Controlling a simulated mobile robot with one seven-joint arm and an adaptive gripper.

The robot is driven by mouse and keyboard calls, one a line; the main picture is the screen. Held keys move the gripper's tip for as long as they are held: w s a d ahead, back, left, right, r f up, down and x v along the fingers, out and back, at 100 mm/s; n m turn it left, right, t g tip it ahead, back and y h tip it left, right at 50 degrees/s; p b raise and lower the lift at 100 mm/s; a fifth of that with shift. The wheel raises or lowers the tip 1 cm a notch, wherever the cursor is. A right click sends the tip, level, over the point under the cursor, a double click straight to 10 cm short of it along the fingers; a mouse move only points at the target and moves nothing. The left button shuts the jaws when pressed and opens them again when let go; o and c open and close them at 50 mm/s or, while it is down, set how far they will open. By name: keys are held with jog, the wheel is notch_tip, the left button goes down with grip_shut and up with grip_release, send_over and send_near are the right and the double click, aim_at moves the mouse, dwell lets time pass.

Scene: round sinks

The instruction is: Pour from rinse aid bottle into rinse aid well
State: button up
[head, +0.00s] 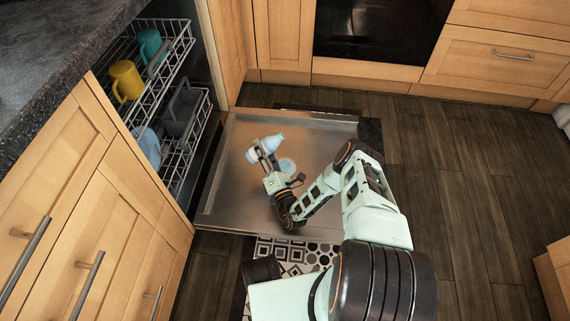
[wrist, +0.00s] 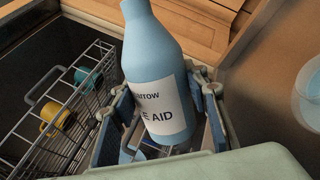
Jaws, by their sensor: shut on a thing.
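The rinse aid bottle (head: 267,146) is light blue, with a white label reading "AID" in the wrist view (wrist: 158,60). My gripper (head: 265,156) is shut around its body, one finger on each side in the wrist view (wrist: 165,118). The bottle is held above the lowered dishwasher door (head: 225,190). In the head view it leans, its neck toward the upper right. The rinse aid well (head: 288,166) seems to be the round pale-blue piece by the door's middle, just below and right of the bottle. It is partly cut off at the wrist view's right edge (wrist: 309,92). No liquid stream is visible.
Left of the door, dishwasher racks (head: 150,90) hold a yellow mug (head: 126,80), a teal mug (head: 149,43) and a grey container (head: 183,108). The counter (head: 50,50) and wooden cabinets border the left. Dark floor (head: 450,180) is clear on the right.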

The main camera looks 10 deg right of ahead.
jog(key=shift+a+f+m+t+h, duration=0.2)
jog(key=shift+f+m+h, duration=0.15)
jog(key=shift+m, duration=0.7)
jog(key=shift+a+f+m+t+h, duration=0.1)
jog(key=shift+a+f+m+h, duration=0.2)
jog(key=shift+m, duration=0.75)
dwell(2.7)
jog(key=shift+r+m, duration=0.25)
jog(key=shift+m, duration=0.55)
dwell(2.1)
jog(key=shift+d+f+n, duration=0.1)
jog(key=shift+n, duration=0.3)
jog(key=shift+d+n, duration=0.25)
jog(key=shift+n, duration=0.65)
jog(key=shift+d+r+n+y, duration=0.2)
jog(key=shift+r+n+y, duration=0.3)
jog(key=shift+n, duration=1.1)
